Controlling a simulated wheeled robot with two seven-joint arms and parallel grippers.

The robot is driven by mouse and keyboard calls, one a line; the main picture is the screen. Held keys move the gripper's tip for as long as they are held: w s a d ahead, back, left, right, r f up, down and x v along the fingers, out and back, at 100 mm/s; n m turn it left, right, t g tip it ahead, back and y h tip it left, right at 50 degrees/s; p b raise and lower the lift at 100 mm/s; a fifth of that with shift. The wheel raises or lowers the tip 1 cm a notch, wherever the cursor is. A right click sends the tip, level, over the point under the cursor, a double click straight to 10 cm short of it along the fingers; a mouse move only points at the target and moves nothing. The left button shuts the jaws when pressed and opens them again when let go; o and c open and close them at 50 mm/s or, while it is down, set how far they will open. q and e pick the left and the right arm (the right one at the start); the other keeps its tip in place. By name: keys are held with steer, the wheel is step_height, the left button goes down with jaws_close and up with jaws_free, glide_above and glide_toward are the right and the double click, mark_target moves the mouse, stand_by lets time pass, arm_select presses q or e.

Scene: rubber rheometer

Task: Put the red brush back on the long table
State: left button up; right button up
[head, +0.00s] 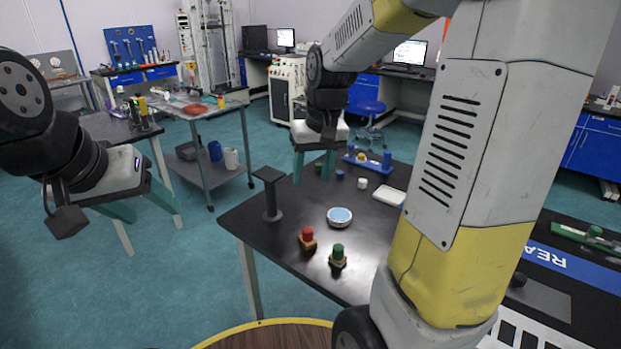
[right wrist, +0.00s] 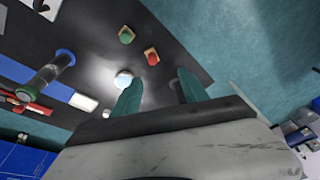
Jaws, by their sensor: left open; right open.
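The red brush (head: 307,238), a red knob on a small wooden base, stands on the black table (head: 285,265) near its front edge, beside a similar green brush (head: 338,256). In the right wrist view the red brush (right wrist: 151,57) shows beyond the fingers. My right gripper (head: 313,170) is open and empty, pointing down above the far left part of the table, apart from the brush. My left gripper (head: 147,207) is open and empty, over the floor left of the table.
A blue-white dish (head: 340,217) and a dark stand (head: 271,193) are near the brushes. A blue rack (head: 367,161) and a white tray (head: 389,196) lie farther back. My right arm hides the table's right part. A side table (head: 193,113) stands at the back left.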

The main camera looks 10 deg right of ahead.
steer(key=s+r+t, duration=0.2)
steer(key=s+r, duration=0.1)
steer(key=s, duration=0.5)
steer(key=s+a+r+t+y, duration=0.1)
steer(key=s+r, duration=0.2)
steer(key=s, duration=0.5)
steer(key=shift+a+r+t, duration=0.25)
steer(key=shift+r+t, duration=0.15)
